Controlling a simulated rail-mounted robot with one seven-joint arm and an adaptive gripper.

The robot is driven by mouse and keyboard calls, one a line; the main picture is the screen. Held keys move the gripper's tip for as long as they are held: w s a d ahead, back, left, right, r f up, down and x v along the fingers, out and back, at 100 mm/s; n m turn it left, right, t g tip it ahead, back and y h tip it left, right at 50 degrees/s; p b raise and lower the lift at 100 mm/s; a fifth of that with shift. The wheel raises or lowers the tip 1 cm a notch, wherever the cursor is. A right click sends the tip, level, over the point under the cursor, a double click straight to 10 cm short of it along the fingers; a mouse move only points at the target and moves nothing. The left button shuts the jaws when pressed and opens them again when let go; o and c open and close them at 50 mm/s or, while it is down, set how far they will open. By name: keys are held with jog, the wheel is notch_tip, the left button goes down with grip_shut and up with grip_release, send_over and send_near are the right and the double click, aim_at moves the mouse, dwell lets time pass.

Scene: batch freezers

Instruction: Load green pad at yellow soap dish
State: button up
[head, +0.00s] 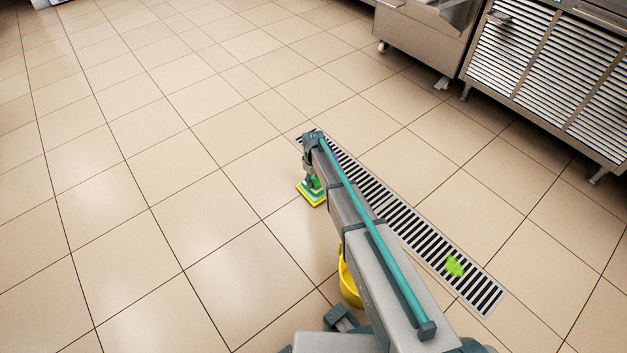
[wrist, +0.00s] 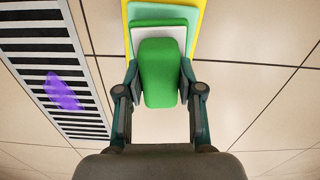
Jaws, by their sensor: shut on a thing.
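My gripper (wrist: 160,85) is shut on a green block-shaped handle (wrist: 158,70), which stands on a white plate (wrist: 175,32). Beyond the plate, in the wrist view, lie a pale green pad (wrist: 195,14) and a yellow layer (wrist: 203,8), which looks like the yellow soap dish. In the head view my gripper (head: 314,184) points down over the yellow square piece (head: 317,205), with green on top. The layers look stacked and lined up, but I cannot tell whether the plate touches the pad.
A yellow bucket-like container (head: 349,287) is partly hidden behind my arm. A floor drain grate (head: 400,222) runs alongside, with a bright green splat (head: 454,265) on it and a purple splat (wrist: 62,90). Steel machines (head: 548,70) stand at upper right. The tiled floor to the left is clear.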

aim_at(313, 179)
jog(key=shift+f+p, duration=0.4)
jog(key=shift+f, duration=0.15)
dwell(2.7)
jog(key=shift+r, duration=0.1)
jog(key=shift+r+p, duration=2.6)
jog(key=shift+r, duration=0.9)
